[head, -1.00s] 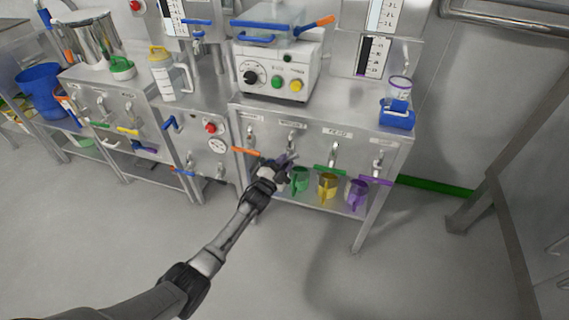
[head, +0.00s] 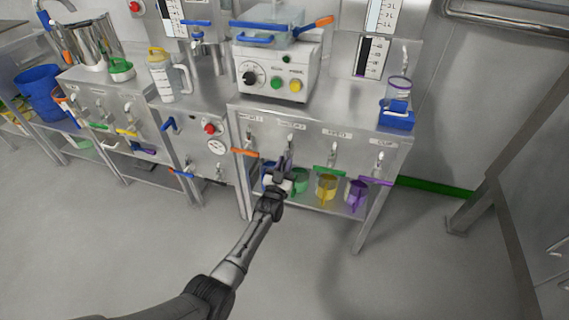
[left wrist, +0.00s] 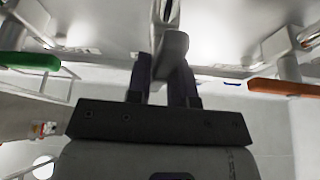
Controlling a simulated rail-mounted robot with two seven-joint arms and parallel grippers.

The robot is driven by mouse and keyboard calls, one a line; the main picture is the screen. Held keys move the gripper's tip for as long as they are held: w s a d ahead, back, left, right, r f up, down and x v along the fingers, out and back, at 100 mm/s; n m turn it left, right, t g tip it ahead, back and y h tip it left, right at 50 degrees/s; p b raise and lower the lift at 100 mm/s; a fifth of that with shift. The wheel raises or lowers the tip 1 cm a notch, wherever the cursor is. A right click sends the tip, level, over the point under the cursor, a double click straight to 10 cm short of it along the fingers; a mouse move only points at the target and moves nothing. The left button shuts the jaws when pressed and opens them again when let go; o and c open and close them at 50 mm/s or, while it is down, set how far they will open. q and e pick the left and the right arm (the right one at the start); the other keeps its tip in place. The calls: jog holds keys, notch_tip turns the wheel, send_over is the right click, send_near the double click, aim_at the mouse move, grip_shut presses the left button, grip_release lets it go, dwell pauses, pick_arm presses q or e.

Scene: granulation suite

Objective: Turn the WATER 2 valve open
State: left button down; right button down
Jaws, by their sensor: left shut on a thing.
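The WATER 2 valve (head: 290,140) is the second tap from the left on the front of the right steel bench. Its label is too small to read surely. My left gripper (head: 285,166) is at this tap, coming from the front and below, with its fingers pointing up towards it. In the left wrist view, the grey tap body (left wrist: 172,44) stands straight ahead and runs down between the two dark fingers (left wrist: 165,88). The gripper is shut on the valve's handle. The fingers mostly hide the handle, so its exact angle is unclear. My right gripper is not in view.
Neighbouring taps have an orange handle (head: 245,152), a green handle (head: 328,170) and a purple handle (head: 377,181), all crosswise. Below stand a green jug (head: 301,183), a yellow jug (head: 326,187) and a purple jug (head: 357,194). The floor in front is clear.

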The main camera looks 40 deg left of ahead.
pick_arm(q)
jog(key=shift+n+y, duration=0.4)
jog(key=shift+n, duration=0.3)
jog(key=c, duration=1)
grip_release()
jog(key=shift+c, duration=0.2)
jog(key=shift+s+d+f+p, duration=0.2)
jog(key=shift+s+p, duration=0.25)
jog(key=p+v, duration=0.4)
jog(key=v, duration=0.8)
jog(key=shift+s+d, duration=0.2)
jog(key=shift+s, duration=0.15)
jog(key=shift+f, duration=0.1)
